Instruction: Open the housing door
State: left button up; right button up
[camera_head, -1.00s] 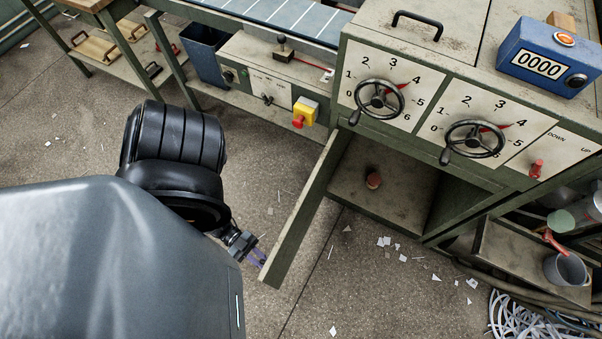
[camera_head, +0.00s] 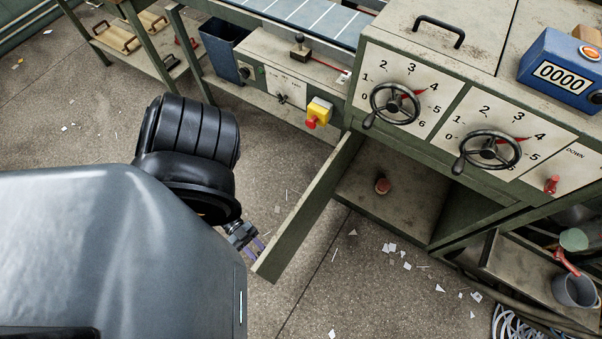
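The housing door (camera_head: 309,212) is a green panel standing open, swung outward from the lower front of the machine housing (camera_head: 440,165). The dark compartment (camera_head: 395,200) behind it is exposed, with a small red-brown knob-like part (camera_head: 382,186) inside. My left gripper (camera_head: 261,246) is at the left face of the door, close to its free outer end. Its purplish fingers are small and partly hidden, so I cannot tell whether they are open or touch the door. My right gripper is not in view.
Two handwheels (camera_head: 396,103) and dials are above the opening. A yellow box with a red button (camera_head: 318,113) sits left of the hinge. A grey bucket (camera_head: 575,289) stands at right. Paper scraps (camera_head: 397,252) litter the otherwise open floor.

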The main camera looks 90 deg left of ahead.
pick_arm(q)
jog(key=b+v, duration=0.1)
jog(key=v, duration=0.9)
jog(key=shift+s+a, duration=0.25)
dwell(0.3)
